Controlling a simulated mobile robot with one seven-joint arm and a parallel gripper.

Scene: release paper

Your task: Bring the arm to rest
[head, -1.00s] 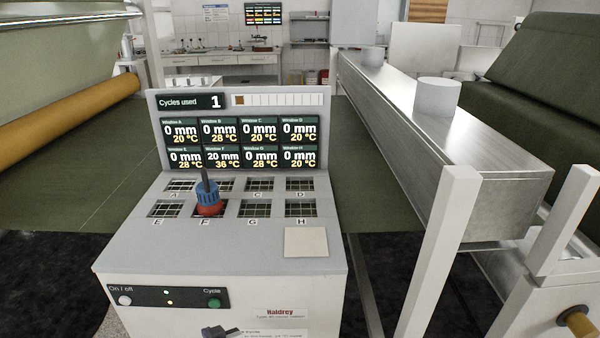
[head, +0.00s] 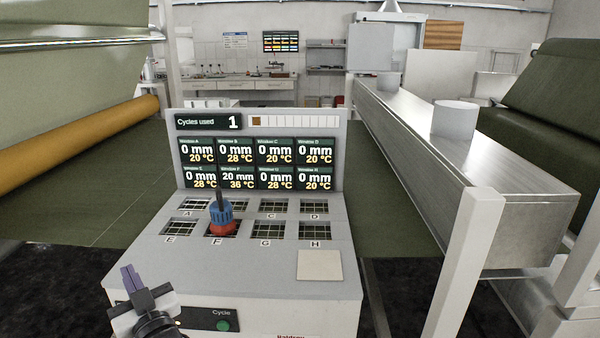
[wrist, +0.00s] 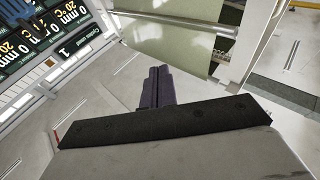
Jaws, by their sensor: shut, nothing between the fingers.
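My gripper (head: 131,278) shows at the lower left of the head view, in front of the machine's front left corner. Its purple fingers are together with nothing between them; they also show in the wrist view (wrist: 158,86). The grey tester machine (head: 240,265) stands in the middle, with a display panel reading "Cycles used 1". A blue and red plug-like piece (head: 220,214) with a dark stem stands upright at window F, apart from my gripper. The window F display reads 20 mm and 36 °C.
A pale square pad (head: 319,265) lies on the machine's front right top. A long metal beam (head: 440,150) carrying a grey cylinder (head: 454,120) runs along the right, with a white post (head: 468,260) in front. An orange roller (head: 80,133) is at left.

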